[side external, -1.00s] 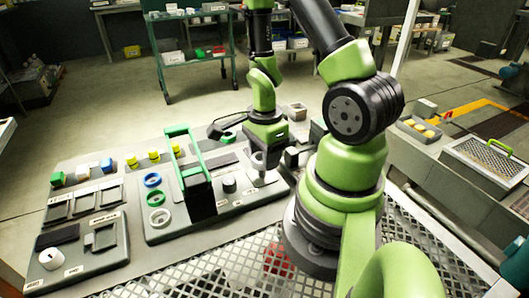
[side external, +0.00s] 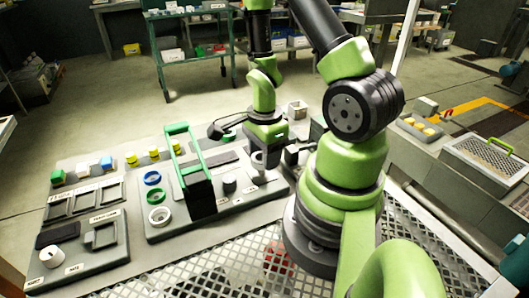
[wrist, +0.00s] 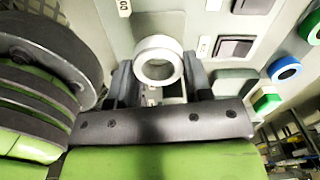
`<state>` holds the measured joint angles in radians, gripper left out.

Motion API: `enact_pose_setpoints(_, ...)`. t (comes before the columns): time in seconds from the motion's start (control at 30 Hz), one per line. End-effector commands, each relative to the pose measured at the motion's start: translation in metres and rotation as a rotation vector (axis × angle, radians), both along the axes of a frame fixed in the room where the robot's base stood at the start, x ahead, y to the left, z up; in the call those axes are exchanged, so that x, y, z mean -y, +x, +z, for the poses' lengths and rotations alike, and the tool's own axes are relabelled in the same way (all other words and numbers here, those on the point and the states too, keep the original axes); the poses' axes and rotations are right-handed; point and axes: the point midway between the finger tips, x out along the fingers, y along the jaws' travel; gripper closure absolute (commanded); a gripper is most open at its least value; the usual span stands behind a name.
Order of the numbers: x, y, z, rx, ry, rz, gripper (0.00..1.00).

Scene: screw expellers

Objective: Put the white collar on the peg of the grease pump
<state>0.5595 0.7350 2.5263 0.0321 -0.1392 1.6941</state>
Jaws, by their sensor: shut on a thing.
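The white collar (wrist: 158,60) is between the two fingers of my gripper (wrist: 158,82) in the wrist view, its round opening facing the camera. My gripper is shut on it. In the side view my gripper (side external: 262,152) points down over the right part of the grey board, with the collar (side external: 258,160) pale and small at its tips. A pale footing shows on the board just under it. I cannot tell whether a peg is inside the collar or which fixture is the grease pump's peg.
A green-handled black block (side external: 199,190) stands left of my gripper. A short dark cylinder (side external: 229,184) stands close by on the left.

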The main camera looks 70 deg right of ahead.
Motion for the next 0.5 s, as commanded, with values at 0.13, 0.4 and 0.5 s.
enact_pose_setpoints(0.13, 0.000, 0.000, -0.002, -0.001, 0.001, 0.000, 0.81)
enact_pose_setpoints(0.4, 0.000, 0.000, -0.010, -0.002, 0.001, -0.001, 0.81)
enact_pose_setpoints(0.5, 0.000, 0.000, -0.013, -0.001, 0.001, 0.000, 0.81)
